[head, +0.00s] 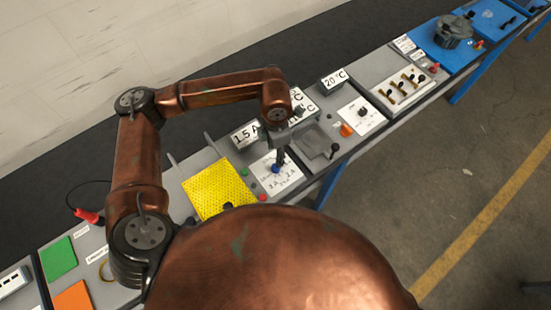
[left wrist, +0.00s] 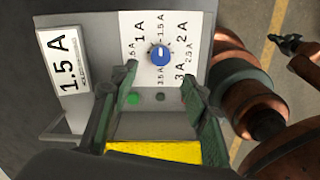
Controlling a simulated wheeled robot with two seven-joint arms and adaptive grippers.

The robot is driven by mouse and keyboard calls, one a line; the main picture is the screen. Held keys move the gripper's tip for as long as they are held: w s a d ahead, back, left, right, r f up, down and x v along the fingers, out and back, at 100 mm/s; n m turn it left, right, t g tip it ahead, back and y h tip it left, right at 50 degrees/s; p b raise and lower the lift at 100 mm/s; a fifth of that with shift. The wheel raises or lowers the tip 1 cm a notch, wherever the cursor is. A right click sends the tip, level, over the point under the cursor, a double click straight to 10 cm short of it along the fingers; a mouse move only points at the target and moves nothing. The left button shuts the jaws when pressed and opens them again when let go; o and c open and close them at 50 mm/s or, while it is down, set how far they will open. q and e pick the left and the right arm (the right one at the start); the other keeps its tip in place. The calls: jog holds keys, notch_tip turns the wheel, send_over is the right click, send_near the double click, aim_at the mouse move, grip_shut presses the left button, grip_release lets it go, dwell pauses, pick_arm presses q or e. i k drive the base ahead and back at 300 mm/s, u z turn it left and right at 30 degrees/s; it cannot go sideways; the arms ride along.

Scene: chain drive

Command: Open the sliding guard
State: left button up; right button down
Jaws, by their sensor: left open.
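The sliding guard is a yellow perforated panel (head: 218,188) on the grey bench unit. Metal rails or brackets stand at its far edge. Its yellow edge also shows at the bottom of the left wrist view (left wrist: 150,150). My left gripper (head: 279,156) points down over the bench, right of the yellow panel and close to a blue knob (head: 276,168). In the left wrist view its two fingers (left wrist: 160,72) are spread with nothing between them. My right gripper (left wrist: 290,45) seems to show small at the right edge there; its jaws are unclear.
Green (head: 243,171) and red (head: 263,198) buttons sit between panel and knob. A 1.5 A display (head: 245,134) stands behind. Other stations with switches (head: 407,87) continue right. My copper body part hides the bench's near side.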

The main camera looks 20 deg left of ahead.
aim_at(228, 205)
jog(key=k, duration=2)
